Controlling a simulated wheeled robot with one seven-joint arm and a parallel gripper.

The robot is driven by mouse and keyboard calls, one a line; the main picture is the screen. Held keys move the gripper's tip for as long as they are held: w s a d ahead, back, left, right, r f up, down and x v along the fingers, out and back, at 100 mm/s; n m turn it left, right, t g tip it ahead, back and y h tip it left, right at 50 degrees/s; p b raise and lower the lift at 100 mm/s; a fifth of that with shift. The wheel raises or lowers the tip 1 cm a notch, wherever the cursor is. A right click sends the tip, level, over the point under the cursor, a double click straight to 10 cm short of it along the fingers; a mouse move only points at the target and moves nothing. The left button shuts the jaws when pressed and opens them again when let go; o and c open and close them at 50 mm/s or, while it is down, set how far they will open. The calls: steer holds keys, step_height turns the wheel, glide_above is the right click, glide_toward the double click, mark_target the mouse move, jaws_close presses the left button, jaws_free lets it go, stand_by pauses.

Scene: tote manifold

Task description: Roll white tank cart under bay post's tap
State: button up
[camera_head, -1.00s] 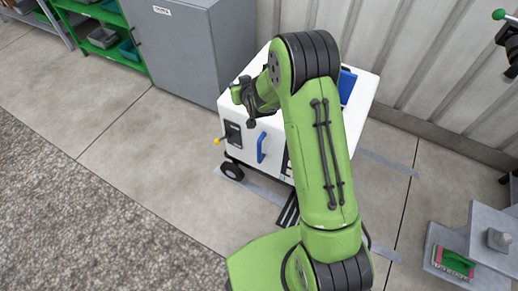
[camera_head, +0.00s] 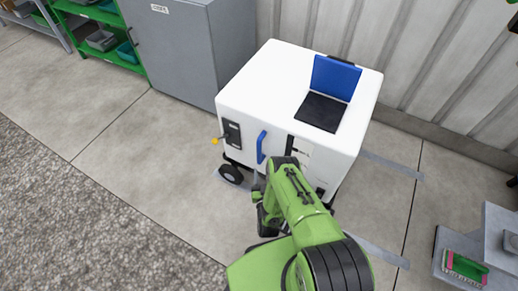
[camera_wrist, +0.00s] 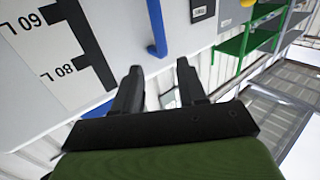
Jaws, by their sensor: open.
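The white tank cart (camera_head: 250,90) stands on small black wheels on the concrete floor, in front of the corrugated wall. Its top has a raised blue lid (camera_head: 337,77) beside a dark square opening. Its front has a blue vertical handle (camera_head: 261,147) and a dark panel with a yellow-tipped lever (camera_head: 215,141). My gripper is low in front of the cart, largely hidden by my arm in the head view. In the wrist view my gripper (camera_wrist: 158,72) is open and empty, its fingers just short of the blue handle (camera_wrist: 157,30). No tap can be clearly made out.
A grey cabinet (camera_head: 180,50) stands left behind the cart, with green shelving (camera_head: 103,44) beyond it. Grey tape strips (camera_head: 390,165) mark the floor right of the cart. A grey stepped stand (camera_head: 500,235) is at lower right. The floor left of the cart is clear.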

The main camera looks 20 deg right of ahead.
mark_target(259, 147)
steer(key=w+d+b, duration=0.1)
steer(key=w, duration=0.3)
steer(key=w+d+b, duration=0.1)
steer(key=w+b, duration=0.1)
steer(key=w, duration=0.3)
steer(key=w+b, duration=0.2)
steer(key=w, duration=0.2)
steer(key=shift+w+d, duration=0.4)
jaws_close()
